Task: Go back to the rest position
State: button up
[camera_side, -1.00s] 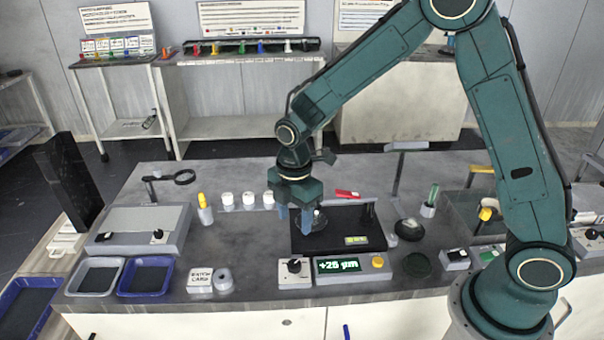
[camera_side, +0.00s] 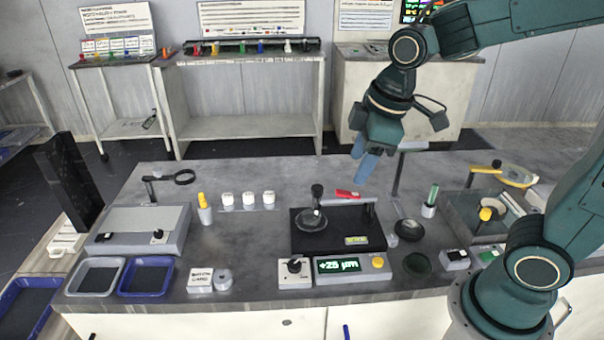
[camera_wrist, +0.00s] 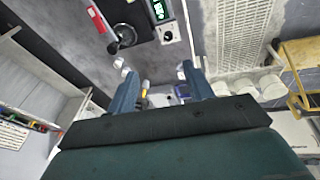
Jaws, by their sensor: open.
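My gripper (camera_side: 363,160) is raised above the back right part of the workbench in the side view, with its blue fingers pointing down and slightly left. It is open and empty. In the wrist view my gripper's two blue fingers (camera_wrist: 165,95) are spread apart with nothing between them. A dark-handled piece with a round clear base (camera_side: 312,220) stands upright on the black plate (camera_side: 340,242) of the gauge station, well to the left of and below my gripper. It also shows in the wrist view (camera_wrist: 123,35).
The display box (camera_side: 340,266) reads "+25 µm". A grey post (camera_side: 398,170) stands close beside my gripper. Several white jars (camera_side: 248,199) and two trays (camera_side: 146,277) are on the left. A yellow-handled station (camera_side: 500,178) is on the right.

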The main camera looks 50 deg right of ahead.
jog(key=s+d+r+m+t, duration=0.2)
jog(key=s+m, duration=0.5)
jog(key=s, duration=0.5)
jog(key=shift+d+r+m, duration=0.15)
jog(key=shift+r+m, duration=0.25)
jog(key=shift+r, duration=0.35)
jog(key=shift+w, duration=0.1)
dwell(1.2)
